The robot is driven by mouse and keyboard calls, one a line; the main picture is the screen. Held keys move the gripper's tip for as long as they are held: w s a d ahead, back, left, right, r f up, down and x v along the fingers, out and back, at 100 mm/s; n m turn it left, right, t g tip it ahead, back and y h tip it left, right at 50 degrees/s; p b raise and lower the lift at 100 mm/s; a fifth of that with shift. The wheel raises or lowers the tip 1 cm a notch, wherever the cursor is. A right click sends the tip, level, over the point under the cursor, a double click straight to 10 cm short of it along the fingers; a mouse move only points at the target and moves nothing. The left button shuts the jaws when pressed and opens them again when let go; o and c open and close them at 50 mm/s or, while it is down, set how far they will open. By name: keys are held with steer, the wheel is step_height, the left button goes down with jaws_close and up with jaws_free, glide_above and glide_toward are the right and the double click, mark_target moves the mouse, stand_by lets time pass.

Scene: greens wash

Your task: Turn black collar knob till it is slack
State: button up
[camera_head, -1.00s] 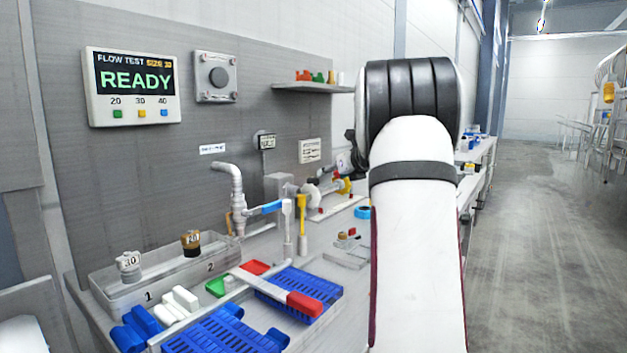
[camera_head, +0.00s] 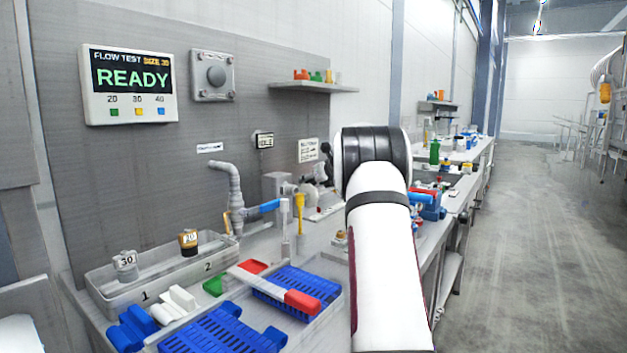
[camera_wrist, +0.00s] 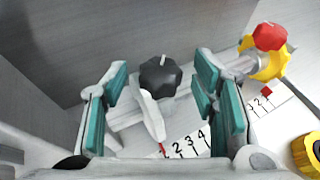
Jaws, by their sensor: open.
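The black collar knob (camera_wrist: 160,77) shows in the wrist view, lobed, with a short white mark at its top edge. A white arm-like piece (camera_wrist: 150,115) lies just below it, over a strip numbered 1 to 4 (camera_wrist: 190,143) with a small red mark. My gripper (camera_wrist: 162,75) is open, its teal-padded fingers to the left and right of the knob in the picture. Gaps show between pads and knob; how far the fingertips are above it I cannot tell. In the head view my arm hides most of this area.
A red knob (camera_wrist: 269,37) on a yellow ring (camera_wrist: 272,66) stands close to the right finger. A yellow round part (camera_wrist: 307,152) is at lower right. A grey wall (camera_wrist: 55,45) rises behind. A pipe (camera_head: 236,195) and blue racks (camera_head: 290,290) occupy the bench left of my arm.

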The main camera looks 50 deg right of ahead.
steer(key=c, duration=1.2)
steer(key=shift+o, duration=0.2)
steer(key=shift+a, duration=0.1)
steer(key=m+h, duration=0.1)
steer(key=m+g+h+p, duration=0.1)
steer(key=shift+w+a+r+m+h, duration=0.15)
steer(key=shift+a+m+h, duration=0.05)
steer(key=shift+m+h, duration=0.1)
steer(key=shift+m+g+h+p, duration=1)
steer(key=shift+m+p, duration=0.1)
steer(key=shift+p, duration=0.2)
steer(key=shift+w+a+m+g+h+p, duration=0.15)
steer(key=shift+m+g+h+p, duration=0.2)
steer(key=shift+p, duration=0.4)
steer(key=shift+m+g+h+p, duration=0.35)
steer(key=shift+m+p, duration=0.1)
